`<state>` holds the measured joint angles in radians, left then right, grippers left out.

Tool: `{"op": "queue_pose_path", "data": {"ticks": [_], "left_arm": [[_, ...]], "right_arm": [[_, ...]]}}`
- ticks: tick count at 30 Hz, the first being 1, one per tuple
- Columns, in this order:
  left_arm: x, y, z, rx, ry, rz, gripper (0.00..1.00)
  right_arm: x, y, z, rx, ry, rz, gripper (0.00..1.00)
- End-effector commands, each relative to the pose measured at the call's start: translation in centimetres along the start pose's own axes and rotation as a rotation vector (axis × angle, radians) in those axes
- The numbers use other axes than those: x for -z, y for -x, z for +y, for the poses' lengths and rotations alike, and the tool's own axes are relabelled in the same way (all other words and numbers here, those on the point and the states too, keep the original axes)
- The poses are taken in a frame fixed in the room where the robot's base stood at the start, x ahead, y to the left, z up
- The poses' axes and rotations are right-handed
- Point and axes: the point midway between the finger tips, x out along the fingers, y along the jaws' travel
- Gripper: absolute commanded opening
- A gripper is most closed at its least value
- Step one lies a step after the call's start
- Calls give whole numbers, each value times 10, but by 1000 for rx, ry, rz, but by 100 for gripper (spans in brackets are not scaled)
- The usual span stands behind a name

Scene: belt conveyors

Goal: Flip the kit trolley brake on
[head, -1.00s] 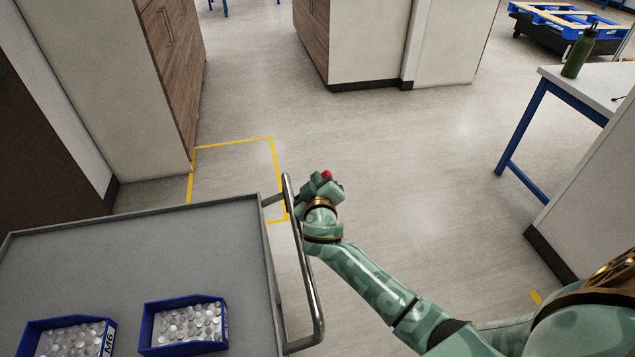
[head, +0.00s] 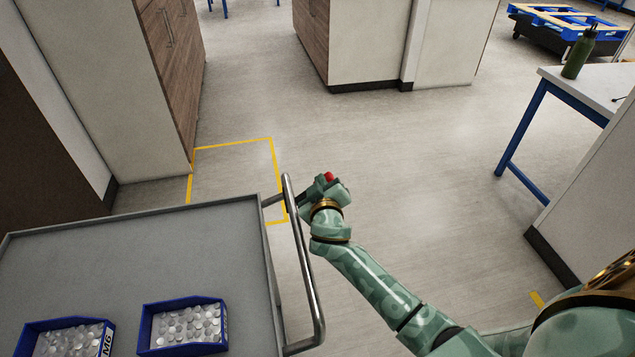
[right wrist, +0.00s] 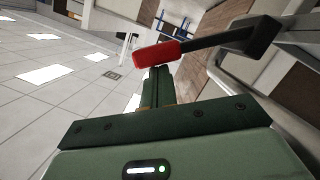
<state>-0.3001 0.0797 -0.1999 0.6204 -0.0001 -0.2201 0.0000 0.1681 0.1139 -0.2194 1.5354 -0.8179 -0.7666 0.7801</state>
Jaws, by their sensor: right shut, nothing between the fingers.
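The kit trolley (head: 170,235) stands at the lower left in the head view, with a grey top and a metal push handle (head: 303,262) on its right side. The brake lever (right wrist: 222,40) shows in the right wrist view as a dark arm with a red end pad (right wrist: 156,54). The red pad also shows small in the head view (head: 329,176). My right gripper (head: 320,186) is just beyond the handle, at the red pad. In the right wrist view its fingers (right wrist: 160,76) are shut and empty, their tips at the pad's underside; I cannot tell whether they touch. My left gripper is not in view.
Two blue bins of small pale parts (head: 184,325) sit on the trolley top. Yellow tape (head: 232,143) marks the floor behind the trolley. A cabinet (head: 110,80) stands at left, a blue-legged table (head: 545,95) at right. The floor between is clear.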

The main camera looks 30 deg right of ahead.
Motion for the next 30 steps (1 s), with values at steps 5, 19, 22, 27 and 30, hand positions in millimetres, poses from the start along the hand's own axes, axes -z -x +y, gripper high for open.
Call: {"op": "queue_pose_path", "data": {"ticks": [5,19,22,27,30], "left_arm": [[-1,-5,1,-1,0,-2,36],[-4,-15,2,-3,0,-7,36],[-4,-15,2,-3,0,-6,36],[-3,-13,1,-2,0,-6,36],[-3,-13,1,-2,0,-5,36]], "right_arm": [[-10,-2,1,19,-75,-2,0],[-51,-12,3,119,-483,-4,0],[-60,-14,1,141,-571,-3,0],[-73,-18,-4,177,-711,-2,0],[-80,-20,-7,194,-781,-2,0]]}}
